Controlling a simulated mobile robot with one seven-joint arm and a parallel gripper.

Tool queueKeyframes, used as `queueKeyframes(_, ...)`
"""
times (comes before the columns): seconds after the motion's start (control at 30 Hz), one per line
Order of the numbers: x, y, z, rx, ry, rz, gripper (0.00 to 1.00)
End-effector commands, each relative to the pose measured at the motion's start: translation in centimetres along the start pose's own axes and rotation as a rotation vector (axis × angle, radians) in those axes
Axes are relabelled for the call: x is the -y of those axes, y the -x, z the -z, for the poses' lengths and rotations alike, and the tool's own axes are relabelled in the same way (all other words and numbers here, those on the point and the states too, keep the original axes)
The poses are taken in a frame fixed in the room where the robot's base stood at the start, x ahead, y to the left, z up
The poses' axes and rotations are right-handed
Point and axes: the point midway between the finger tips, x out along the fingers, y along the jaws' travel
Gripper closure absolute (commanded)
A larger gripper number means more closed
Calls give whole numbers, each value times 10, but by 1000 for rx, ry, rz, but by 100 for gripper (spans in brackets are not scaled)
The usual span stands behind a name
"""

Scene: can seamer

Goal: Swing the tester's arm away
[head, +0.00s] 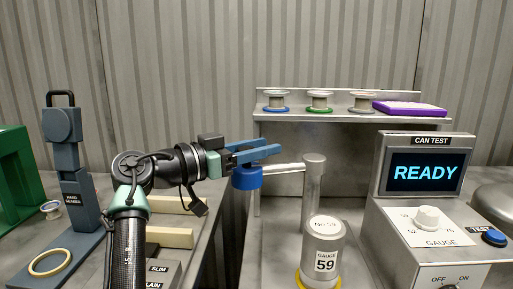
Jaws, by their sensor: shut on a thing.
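The tester's swing arm is a pale metal rod (284,168) on an upright grey post (313,187). It points left from the post and carries a blue end piece (247,179). My gripper (266,152), with blue fingers, comes in from the left and is shut on the top of this blue end piece. The fingers hide part of its top. The can tester (428,140) stands at the right, and its screen (425,173) reads READY. A grey can marked GAUGE 59 (324,240) stands upright on a yellow ring just in front of the post, not under the blue end piece.
A shelf (290,115) behind holds three spools (319,101) and a purple-edged tray (409,108). A hand seamer (68,150) stands on the left bench with a pale ring (50,262). A dark gap separates the two benches.

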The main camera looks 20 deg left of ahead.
Motion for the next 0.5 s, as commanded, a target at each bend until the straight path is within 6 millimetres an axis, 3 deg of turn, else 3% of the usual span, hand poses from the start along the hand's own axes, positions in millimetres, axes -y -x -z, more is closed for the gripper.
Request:
queueKeyframes(0.47,1,-1,0,1,-2,0,100)
queueKeyframes(0.5,1,-1,0,1,-2,0,52)
